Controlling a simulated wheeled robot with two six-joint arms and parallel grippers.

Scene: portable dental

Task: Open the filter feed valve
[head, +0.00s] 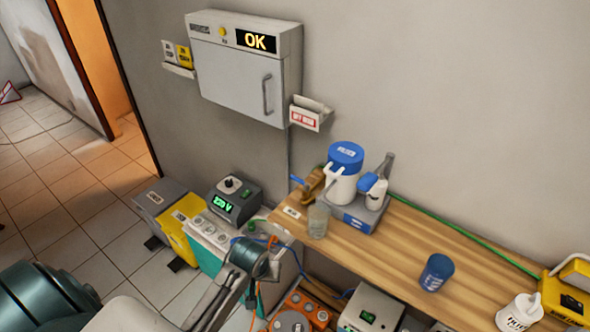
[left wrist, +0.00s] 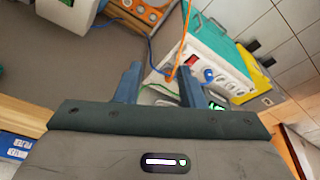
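On the wooden counter in the head view, a white filter canister with a blue lid (head: 343,172) stands on a blue-and-grey base. A brown, brass-like fitting (head: 311,182) sits at its left side; I cannot tell for sure whether this is the feed valve or how it is set. My left arm comes in from the lower left, below the counter's left end; its fingertips are hard to make out there. In the left wrist view my left gripper (left wrist: 158,85) has its two fingers apart with nothing between them. My right gripper is not in view.
A clear glass (head: 318,220) stands before the filter, and a blue cup (head: 436,272) is farther right. A white wall cabinet (head: 246,70) reads OK. A power unit (head: 234,200), yellow case (head: 185,236) and cabled white-and-teal box (left wrist: 205,62) crowd the floor left of the counter (head: 395,262).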

